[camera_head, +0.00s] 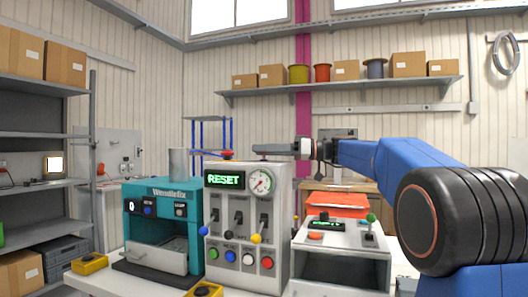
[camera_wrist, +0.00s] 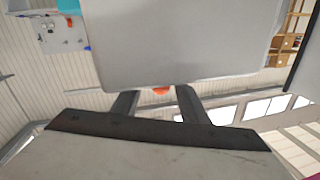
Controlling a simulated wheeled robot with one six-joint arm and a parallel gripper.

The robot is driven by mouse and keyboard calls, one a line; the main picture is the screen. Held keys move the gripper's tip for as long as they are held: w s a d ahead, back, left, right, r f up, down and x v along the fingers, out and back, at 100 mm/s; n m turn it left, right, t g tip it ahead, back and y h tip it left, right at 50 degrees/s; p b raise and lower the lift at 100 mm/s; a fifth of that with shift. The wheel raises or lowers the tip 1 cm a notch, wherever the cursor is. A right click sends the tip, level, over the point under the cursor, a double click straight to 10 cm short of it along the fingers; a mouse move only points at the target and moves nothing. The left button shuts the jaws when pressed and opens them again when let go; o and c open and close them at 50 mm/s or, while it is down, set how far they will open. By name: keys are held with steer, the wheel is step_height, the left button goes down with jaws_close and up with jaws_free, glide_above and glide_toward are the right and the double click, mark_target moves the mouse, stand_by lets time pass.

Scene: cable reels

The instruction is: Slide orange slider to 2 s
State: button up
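My gripper (camera_head: 262,149) is level with the top of the grey control box (camera_head: 220,262), pointing left from its upper right. In the wrist view its two dark fingers (camera_wrist: 156,103) stand apart, in front of a large grey surface (camera_wrist: 185,45). A small orange piece (camera_wrist: 162,91) shows between the fingers at that surface's edge, mostly hidden. I cannot tell whether it is the orange slider or whether the fingers touch it. In the head view a red-orange knob (camera_head: 227,154) sits on top of the control box. No slider scale is readable.
The box carries a green RESET display (camera_head: 224,179), a gauge (camera_head: 260,181), switches and coloured buttons. A teal machine (camera_head: 160,205) stands left, a white console (camera_head: 345,240) right, with an orange tray (camera_head: 338,202) behind. Yellow-based buttons (camera_head: 90,263) lie in front.

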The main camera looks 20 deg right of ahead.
steer(key=shift+d, duration=0.1)
steer(key=v, duration=1.7)
steer(key=shift+s+d, duration=0.1)
steer(key=shift+s, duration=0.1)
